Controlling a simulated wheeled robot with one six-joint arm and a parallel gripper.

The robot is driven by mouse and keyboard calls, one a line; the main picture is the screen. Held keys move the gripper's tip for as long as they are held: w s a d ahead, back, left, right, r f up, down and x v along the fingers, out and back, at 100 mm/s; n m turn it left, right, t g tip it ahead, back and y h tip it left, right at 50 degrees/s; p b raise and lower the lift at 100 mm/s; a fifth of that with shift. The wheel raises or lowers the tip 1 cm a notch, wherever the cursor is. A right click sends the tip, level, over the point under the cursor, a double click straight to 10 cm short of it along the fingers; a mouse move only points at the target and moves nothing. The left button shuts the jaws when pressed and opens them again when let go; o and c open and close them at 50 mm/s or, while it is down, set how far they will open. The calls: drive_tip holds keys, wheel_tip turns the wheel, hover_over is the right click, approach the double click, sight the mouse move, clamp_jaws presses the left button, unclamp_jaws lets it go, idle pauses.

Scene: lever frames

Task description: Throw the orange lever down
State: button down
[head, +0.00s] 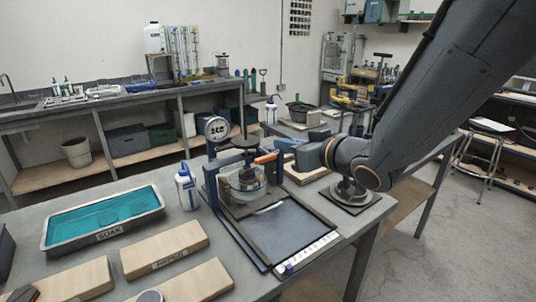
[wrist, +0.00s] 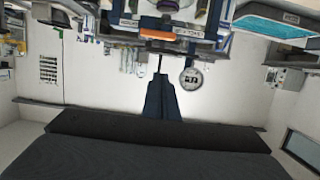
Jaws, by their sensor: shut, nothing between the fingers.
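The orange lever (head: 266,158) is a short handle on the right side of a small dark press frame on the bench. In the head view it lies nearly level, its right end slightly higher. My gripper (head: 282,145) is just right of the lever, close to its free end; I cannot tell whether they touch. In the wrist view, which looks upside down, the orange lever (wrist: 164,35) shows above the shut, empty fingertips of my gripper (wrist: 160,73), with a gap in the picture between them.
A round dial gauge (head: 216,128) stands on the press frame. A white and blue bottle (head: 186,186) stands left of it, and a teal soak tray (head: 150,218) is further left. A dark framed plate (head: 285,232) lies in front. Wooden blocks (head: 165,247) lie at the front left.

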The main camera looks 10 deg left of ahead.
drive_tip(key=w+a+f+p, duration=0.2)
drive_tip(key=w+a+f, duration=0.2)
drive_tip(key=a+f, duration=0.1)
drive_tip(key=shift+w+a+f+p, duration=0.3)
drive_tip(key=shift+w+f+p, duration=0.1)
drive_tip(key=shift+f, duration=0.1)
drive_tip(key=shift+s+a+b, duration=0.15)
drive_tip(key=shift+b, duration=0.25)
